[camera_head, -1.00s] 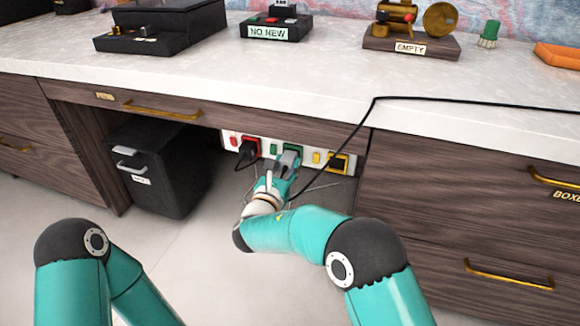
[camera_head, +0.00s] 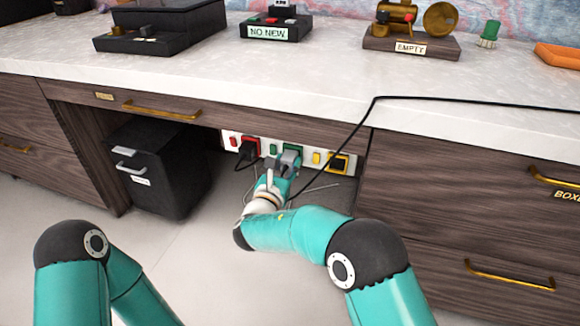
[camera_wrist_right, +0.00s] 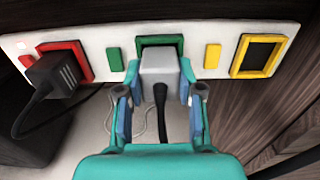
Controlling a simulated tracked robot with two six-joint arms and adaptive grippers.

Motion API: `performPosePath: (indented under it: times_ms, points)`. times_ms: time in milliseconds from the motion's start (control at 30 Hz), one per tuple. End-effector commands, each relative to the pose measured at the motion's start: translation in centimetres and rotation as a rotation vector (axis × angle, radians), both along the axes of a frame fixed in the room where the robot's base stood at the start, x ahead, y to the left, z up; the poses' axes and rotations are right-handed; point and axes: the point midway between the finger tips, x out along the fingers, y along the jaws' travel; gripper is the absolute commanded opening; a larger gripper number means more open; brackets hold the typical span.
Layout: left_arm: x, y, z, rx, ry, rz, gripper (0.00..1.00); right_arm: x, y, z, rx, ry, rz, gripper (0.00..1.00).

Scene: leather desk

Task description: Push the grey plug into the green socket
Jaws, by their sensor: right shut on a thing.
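The grey plug (camera_wrist_right: 160,68) is between the fingers of my right gripper (camera_wrist_right: 160,105), which is shut on it. The plug also shows in the head view (camera_head: 289,160). It is lined up in front of the green socket (camera_wrist_right: 161,41), with its front close to or inside the green frame; the exact depth is hidden. The green socket also shows in the head view (camera_head: 296,149), partly covered by the plug. A black cable (camera_wrist_right: 161,112) runs back from the plug. My left gripper is not in view; only left arm links show at the lower left.
A black plug (camera_wrist_right: 55,75) sits in the red socket (camera_wrist_right: 82,55) on the left. The yellow socket (camera_wrist_right: 258,56) on the right is empty in the wrist view. A black bin (camera_head: 158,168) stands left of the white socket strip. The cable (camera_head: 372,104) drapes over the worktop edge.

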Motion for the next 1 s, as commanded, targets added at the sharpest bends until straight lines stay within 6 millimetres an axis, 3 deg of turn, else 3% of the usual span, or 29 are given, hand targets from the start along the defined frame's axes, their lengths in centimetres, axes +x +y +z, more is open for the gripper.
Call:
performPosePath:
  times_ms: [367,400,533,1000]
  points:
    - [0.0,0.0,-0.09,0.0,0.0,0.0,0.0,0.76,-0.29,-0.01,0.0,-0.001,-0.001,0.0]
    - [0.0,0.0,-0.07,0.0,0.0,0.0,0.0,0.73,-0.26,0.0,0.0,-0.001,-0.001,0.43]
    - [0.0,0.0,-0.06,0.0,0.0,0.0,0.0,0.72,-0.25,0.01,0.0,0.0,-0.001,0.65]
    - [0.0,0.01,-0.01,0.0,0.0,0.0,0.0,-0.07,0.13,0.0,0.0,0.001,0.002,0.66]
